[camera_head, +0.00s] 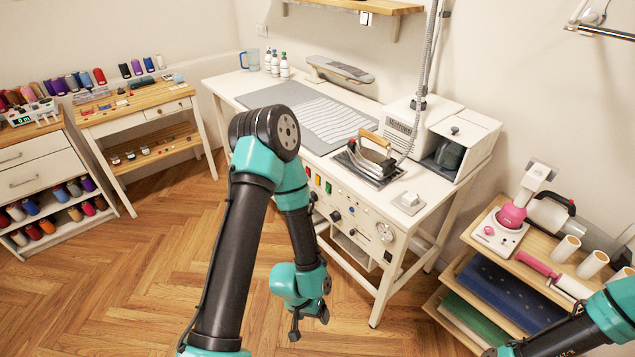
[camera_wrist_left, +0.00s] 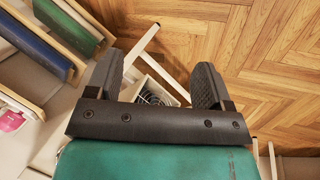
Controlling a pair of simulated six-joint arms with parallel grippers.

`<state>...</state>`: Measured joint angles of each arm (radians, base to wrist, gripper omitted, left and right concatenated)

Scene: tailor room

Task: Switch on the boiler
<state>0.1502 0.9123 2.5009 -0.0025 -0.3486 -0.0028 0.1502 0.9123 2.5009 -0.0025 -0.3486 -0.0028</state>
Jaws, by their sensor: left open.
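The white boiler unit (camera_head: 412,110) stands at the back right of the ironing table (camera_head: 240,82). My left arm hides the panel's left end. My left gripper (camera_head: 308,317) is low in front of the table, below the panel and apart from it. In the left wrist view its two fingers (camera_wrist_left: 158,82) are spread and empty. My right gripper is out of view; only its arm shows at bottom right.
An iron (camera_head: 374,155) rests on the tabletop. A shelf unit (camera_head: 480,262) with a pink device (camera_head: 512,214) and fabric rolls stands at right. Thread racks (camera_head: 35,170) and a small wooden table (camera_head: 140,105) are at left. The wooden floor (camera_head: 140,270) between is clear.

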